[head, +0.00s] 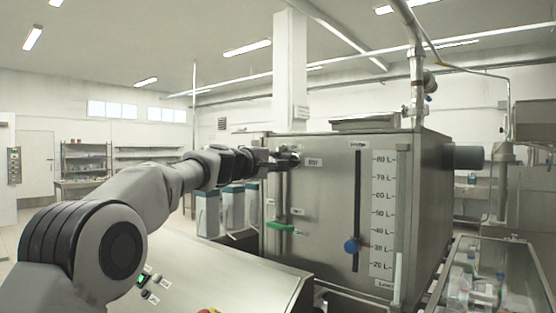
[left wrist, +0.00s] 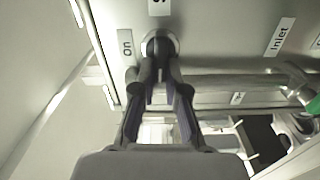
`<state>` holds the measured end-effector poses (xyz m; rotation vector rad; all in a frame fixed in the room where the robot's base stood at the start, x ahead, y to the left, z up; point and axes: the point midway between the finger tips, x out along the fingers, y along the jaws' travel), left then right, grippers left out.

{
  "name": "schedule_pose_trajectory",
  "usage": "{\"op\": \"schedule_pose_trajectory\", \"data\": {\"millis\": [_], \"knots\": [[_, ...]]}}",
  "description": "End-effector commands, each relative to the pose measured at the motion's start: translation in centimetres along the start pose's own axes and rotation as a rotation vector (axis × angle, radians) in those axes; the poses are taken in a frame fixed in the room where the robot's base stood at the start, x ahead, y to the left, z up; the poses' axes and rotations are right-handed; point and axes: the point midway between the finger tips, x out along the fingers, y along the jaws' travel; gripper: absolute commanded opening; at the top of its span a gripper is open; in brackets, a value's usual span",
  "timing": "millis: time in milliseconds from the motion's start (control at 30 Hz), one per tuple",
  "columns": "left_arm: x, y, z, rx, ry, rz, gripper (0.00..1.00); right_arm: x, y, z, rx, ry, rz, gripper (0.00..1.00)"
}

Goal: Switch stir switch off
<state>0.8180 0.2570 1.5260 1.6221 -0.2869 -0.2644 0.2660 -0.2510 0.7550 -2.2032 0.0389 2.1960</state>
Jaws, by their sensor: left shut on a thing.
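The stir switch (left wrist: 161,42) is a round metal knob on the face of the steel tank (head: 336,196). In the left wrist view an "on" label (left wrist: 126,43) is at its left, and a partly cut-off label (left wrist: 159,6) is above it. My left gripper (left wrist: 160,72) is shut on the knob, its dark fingers meeting at its grip. In the head view this gripper (head: 287,158) reaches the tank's upper left front, beside a small label (head: 314,162). The fingers hide much of the knob, so its exact turn is hard to tell. My right gripper is not in view.
A green-handled valve (head: 281,226), labelled "Inlet" (left wrist: 280,37) in the wrist view, sits below the switch. A blue slider knob (head: 351,245) is on the level scale at the right. A sloped control panel (head: 225,275) stands in front; a glass-sided case (head: 495,285) is at the right.

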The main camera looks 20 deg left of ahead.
Motion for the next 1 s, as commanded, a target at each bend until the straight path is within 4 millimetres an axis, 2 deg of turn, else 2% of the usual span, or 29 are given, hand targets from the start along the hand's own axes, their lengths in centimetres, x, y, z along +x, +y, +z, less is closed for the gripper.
{"op": "schedule_pose_trajectory", "data": {"millis": [300,700,733,800,1000], "knots": [[0.06,0.03,0.24,-0.081,-0.003,0.001,0.0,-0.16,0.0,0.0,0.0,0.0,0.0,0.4],[0.02,0.16,0.22,-0.088,-0.002,0.003,0.0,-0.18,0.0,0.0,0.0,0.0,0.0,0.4],[0.02,0.17,0.22,-0.088,-0.002,0.003,0.2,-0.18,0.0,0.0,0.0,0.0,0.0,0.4],[0.02,0.17,0.21,-0.087,-0.002,0.003,0.38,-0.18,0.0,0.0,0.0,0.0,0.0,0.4],[-0.01,0.1,0.11,-0.087,-0.001,0.002,0.38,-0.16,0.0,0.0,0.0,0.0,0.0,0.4]]}}
